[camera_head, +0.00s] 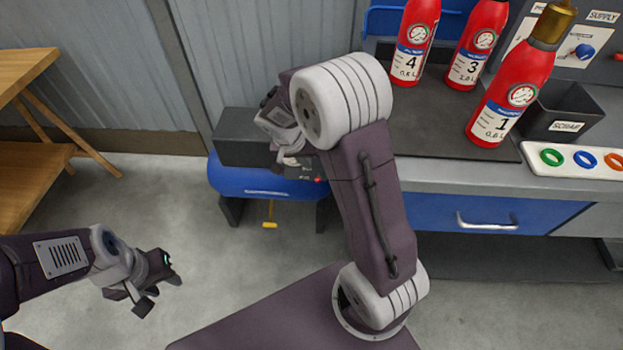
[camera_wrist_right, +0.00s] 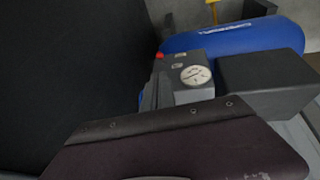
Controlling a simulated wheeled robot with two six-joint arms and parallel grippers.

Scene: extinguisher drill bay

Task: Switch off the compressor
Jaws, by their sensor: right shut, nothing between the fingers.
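The compressor has a blue tank (camera_head: 245,180) and a dark motor box (camera_head: 238,150), beside the workbench. In the right wrist view its blue tank (camera_wrist_right: 255,38) lies behind a grey control block (camera_wrist_right: 192,72) with a white round gauge. A red button (camera_wrist_right: 159,55) sits at that block's far left edge; it also shows in the head view (camera_head: 318,180). My right gripper (camera_head: 287,160) is shut and empty above the compressor, left of the button, partly hidden by my own arm. I cannot tell whether it touches anything. My left gripper (camera_head: 168,268) hangs over the floor; its jaw opening is unclear.
The workbench (camera_head: 470,180) holds red extinguishers, including number 1 (camera_head: 500,105), a scrap bin (camera_head: 563,115) and a white tray (camera_head: 540,165) of coloured rings. A yellow handle (camera_head: 270,224) hangs below the tank. A wooden shelf (camera_head: 30,70) stands left; the floor between is clear.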

